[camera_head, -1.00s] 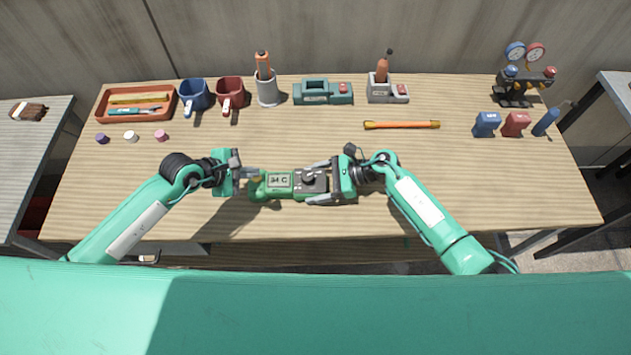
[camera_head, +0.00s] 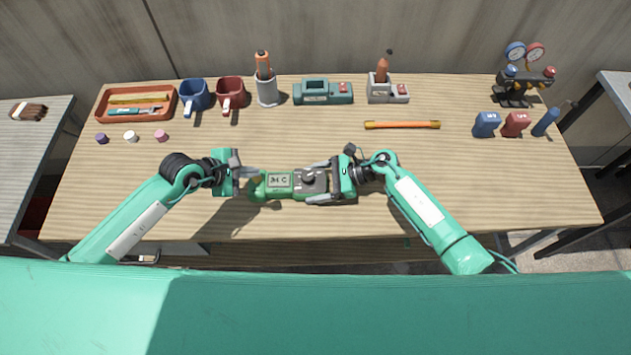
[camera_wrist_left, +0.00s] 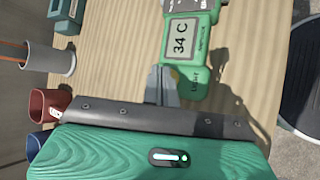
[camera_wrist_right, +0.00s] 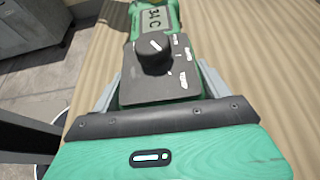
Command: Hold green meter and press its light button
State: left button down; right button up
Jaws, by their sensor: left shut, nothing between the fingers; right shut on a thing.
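The green meter (camera_head: 279,181) is held level above the table, its dial end to the right. Its screen reads 34 C in the left wrist view (camera_wrist_left: 181,38). My right gripper (camera_head: 314,181) is shut on the dial end, one finger along each side; the dark dial face shows between the fingers in the right wrist view (camera_wrist_right: 153,55). My left gripper (camera_head: 254,175) is shut and empty, its fingertips at the meter's other end. In the left wrist view the fingertips (camera_wrist_left: 162,84) are beside the LIGHT label. I cannot tell whether they touch the meter, and no button shows clearly.
Along the back stand an orange tray (camera_head: 103,106), a blue mug (camera_head: 193,96), a red mug (camera_head: 230,92), a grey cup (camera_head: 268,92) and a teal device (camera_head: 322,98). An orange stick (camera_head: 402,125) lies right of centre. The table front is clear.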

aim_at(252, 180)
dwell(0.3)
pick_arm(q)
jog(key=shift+f, duration=0.4)
dwell(0.3)
jog(key=shift+r, duration=0.45)
jog(key=shift+r, duration=3)
